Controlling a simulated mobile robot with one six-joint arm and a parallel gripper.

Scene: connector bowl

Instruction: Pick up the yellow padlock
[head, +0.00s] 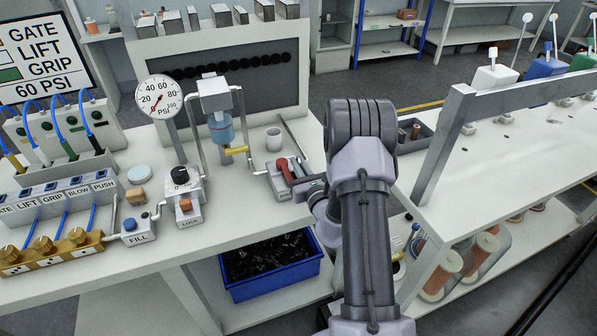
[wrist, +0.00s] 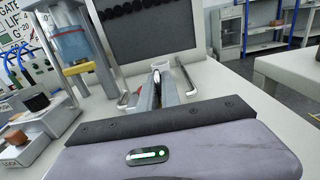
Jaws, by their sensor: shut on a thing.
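I cannot clearly make out a yellow padlock in either view. My gripper (head: 302,187) is low over the left bench, beside a small grey box with a red lever (head: 284,171). In the wrist view its narrow grey fingers (wrist: 157,92) point forward and are close together. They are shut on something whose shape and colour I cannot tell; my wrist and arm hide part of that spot. A small orange-tan block (head: 136,196) stands farther left on the bench, apart from my gripper.
A white cup (head: 273,139) stands just beyond my gripper. Left of it are a blue-filled cylinder with a yellow bar (head: 236,150), a pressure gauge (head: 159,97) and the LOCK box (head: 186,206). A blue bin (head: 270,284) sits below the bench. A metal frame (head: 440,140) stands right.

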